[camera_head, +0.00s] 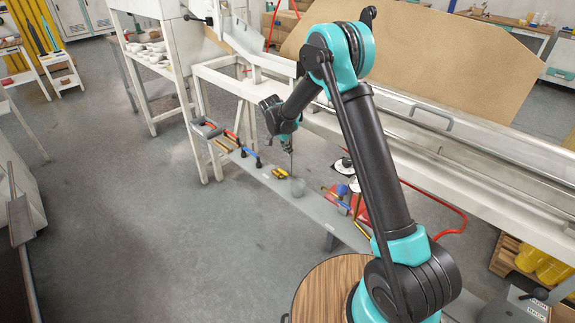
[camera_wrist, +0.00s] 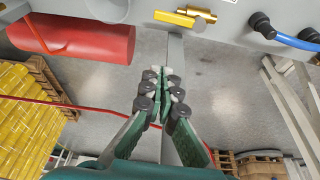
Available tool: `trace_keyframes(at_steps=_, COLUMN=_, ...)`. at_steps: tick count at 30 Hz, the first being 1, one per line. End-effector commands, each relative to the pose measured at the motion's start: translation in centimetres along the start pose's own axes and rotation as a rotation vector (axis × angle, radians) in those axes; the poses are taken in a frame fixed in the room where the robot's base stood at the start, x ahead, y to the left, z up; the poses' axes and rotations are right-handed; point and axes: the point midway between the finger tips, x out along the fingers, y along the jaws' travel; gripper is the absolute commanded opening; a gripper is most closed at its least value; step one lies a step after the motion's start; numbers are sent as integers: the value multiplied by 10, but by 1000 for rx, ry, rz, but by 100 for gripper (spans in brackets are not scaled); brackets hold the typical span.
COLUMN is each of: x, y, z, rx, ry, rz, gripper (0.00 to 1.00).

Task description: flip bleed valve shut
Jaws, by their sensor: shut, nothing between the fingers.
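The bleed valve (camera_wrist: 205,13) is a small brass fitting at the top of the wrist view, on the grey shelf. Its yellow lever (camera_wrist: 173,18) points left, roughly in line with the brass body. In the head view the yellow lever (camera_head: 281,172) is small, on the low grey shelf. My gripper (camera_wrist: 160,75) is shut and empty, with its green fingers together. In the wrist view its tips lie below the lever in the picture and look apart from it. In the head view my gripper (camera_head: 291,150) hangs just above the shelf near the valve; its exact gap cannot be told.
A red cylinder (camera_wrist: 85,42) and a clear container (camera_wrist: 106,8) are left of the valve in the wrist view. White machine legs (camera_head: 200,140) stand behind the shelf (camera_head: 265,178). Open floor (camera_head: 130,230) lies left.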

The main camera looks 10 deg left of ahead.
Motion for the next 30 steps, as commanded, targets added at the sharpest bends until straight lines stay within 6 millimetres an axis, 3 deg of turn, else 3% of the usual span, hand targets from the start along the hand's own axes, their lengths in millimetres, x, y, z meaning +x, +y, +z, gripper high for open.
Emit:
trace_keyframes(at_steps=5, x=19, y=0, z=0, rx=2, ry=0, rz=0, gripper=0)
trace_keyframes(at_steps=18, x=103, y=0, z=-1, rx=2, ry=0, rz=1, gripper=0)
trace_keyframes(at_steps=24, x=89, y=0, z=28, rx=-1, ry=0, rz=-1, gripper=0)
trace_keyframes(at_steps=30, x=85, y=0, z=37, rx=-1, ry=0, rz=-1, gripper=0)
